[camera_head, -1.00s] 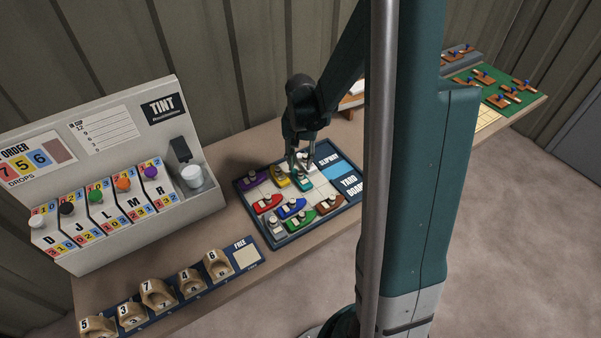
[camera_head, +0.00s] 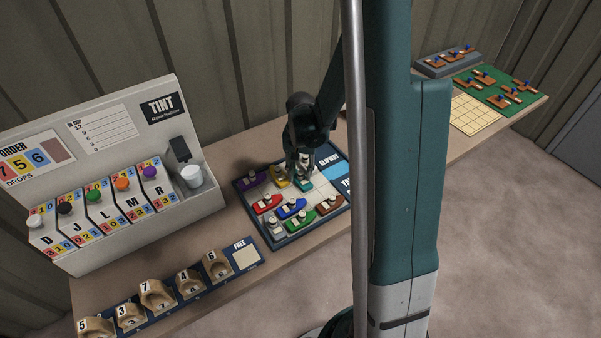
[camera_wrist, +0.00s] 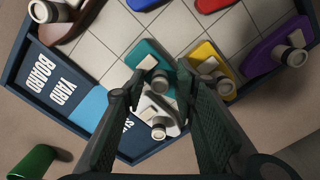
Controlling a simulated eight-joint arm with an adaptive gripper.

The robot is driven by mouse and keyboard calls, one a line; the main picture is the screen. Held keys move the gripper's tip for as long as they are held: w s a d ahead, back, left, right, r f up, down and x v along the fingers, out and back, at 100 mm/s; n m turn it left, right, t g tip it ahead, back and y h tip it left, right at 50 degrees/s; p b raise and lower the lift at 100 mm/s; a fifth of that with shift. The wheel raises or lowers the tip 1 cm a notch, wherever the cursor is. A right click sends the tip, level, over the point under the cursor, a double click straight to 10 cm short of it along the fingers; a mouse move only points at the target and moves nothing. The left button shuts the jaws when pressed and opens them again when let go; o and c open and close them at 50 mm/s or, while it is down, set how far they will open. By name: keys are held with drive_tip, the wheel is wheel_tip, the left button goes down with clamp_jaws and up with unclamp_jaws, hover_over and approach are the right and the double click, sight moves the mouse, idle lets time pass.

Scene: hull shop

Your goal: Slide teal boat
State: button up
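The teal boat (camera_wrist: 146,52) lies on the yard board (camera_wrist: 22,88), with its stubby grey post between my fingertips in the wrist view. In the head view the teal boat (camera_head: 304,184) is partly hidden by my gripper (camera_head: 300,170). My gripper (camera_wrist: 160,76) is open, with one finger on each side of the post; a gap shows, and contact cannot be told. A white boat (camera_wrist: 153,102) sits close beside the teal one, between the fingers in the wrist view. A yellow boat (camera_wrist: 203,55) lies on the other side.
Red (camera_head: 266,204), blue (camera_head: 291,208), green (camera_head: 300,219), brown (camera_head: 330,204) and purple (camera_head: 255,176) boats share the board. The tint machine (camera_head: 110,185) stands at left. Numbered wooden pieces (camera_head: 157,294) line the front edge. A green cylinder (camera_wrist: 34,160) stands beside the board.

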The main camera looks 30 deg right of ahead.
drive_tip(key=shift+c, duration=0.4)
clamp_jaws()
drive_tip(key=w+b, duration=0.1)
drive_tip(key=w, duration=0.4)
drive_tip(key=shift+w, duration=0.85)
drive_tip(key=shift+r, duration=0.1)
drive_tip(key=shift+o, duration=0.4)
unclamp_jaws()
drive_tip(key=shift+w, duration=0.15)
drive_tip(key=shift+r, duration=0.1)
